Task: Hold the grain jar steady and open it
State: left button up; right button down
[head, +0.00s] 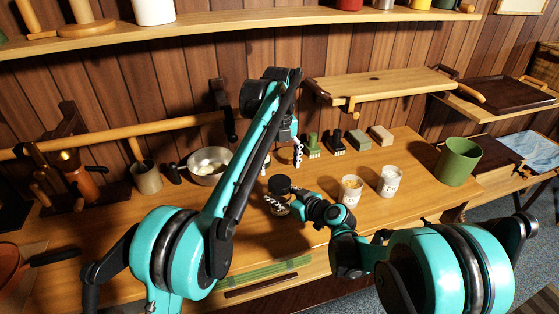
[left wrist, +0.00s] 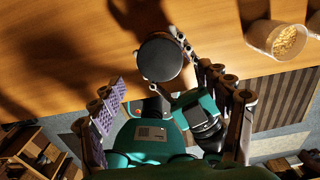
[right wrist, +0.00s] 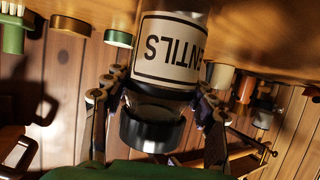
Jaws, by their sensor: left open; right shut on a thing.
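The grain jar shows in the right wrist view as a clear jar with a white label reading "LENTILS" (right wrist: 172,48) upside down and a black lid (right wrist: 150,131). In the head view its black lid (head: 279,184) stands over the front middle of the table; the body is mostly hidden. My right gripper (right wrist: 158,92) is shut on the jar, one finger on each side. My left gripper (head: 282,160) is open and empty, pointing down above the lid. In the left wrist view the round lid (left wrist: 160,60) sits between its spread fingers, apart from them.
Two tubs of grain (head: 350,191) and (head: 390,181) stand just right of the jar. Brushes and blocks (head: 336,140) line the back. A metal bowl (head: 208,165) is at left, a green bin (head: 458,162) at right. A shelf (head: 380,84) overhangs behind.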

aim_at(280, 182)
pick_arm(q)
notch_tip(280, 182, down, 7)
jog(key=shift+r, duration=0.2)
